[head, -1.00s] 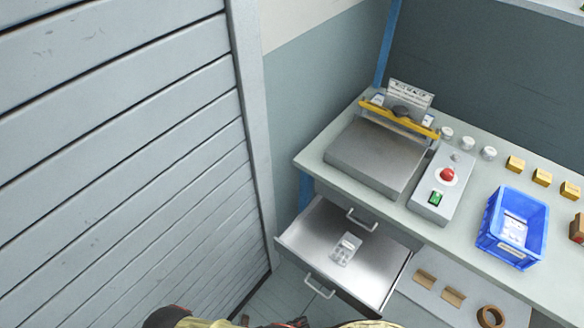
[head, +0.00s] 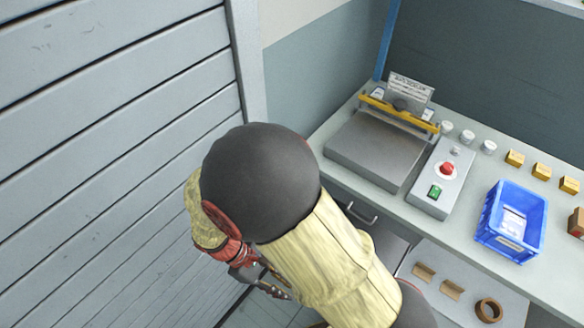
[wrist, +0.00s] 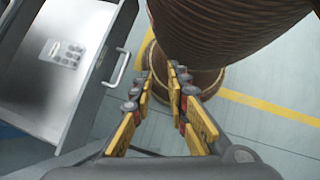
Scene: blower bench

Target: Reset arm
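My arm is folded across the middle of the head view. My gripper (head: 272,288) hangs low there beside the slatted wall, partly hidden by my own arm. In the wrist view my gripper (wrist: 160,72) shows two fingers with yellow pads, with a clear gap between them and nothing held. The metal drawer (wrist: 92,85) stands pulled out to the left of the fingers, with its handle close by and not touched. A blister pack (wrist: 63,52) lies inside the drawer. In the head view my arm covers most of the drawer.
The slatted wall (head: 90,150) is close on the left. The bench (head: 455,245) at right holds a sealer (head: 370,150), a control box with red and green buttons (head: 440,180), a blue bin (head: 510,225), several white jars and yellow boxes. A tape roll (head: 488,310) lies on the lower shelf.

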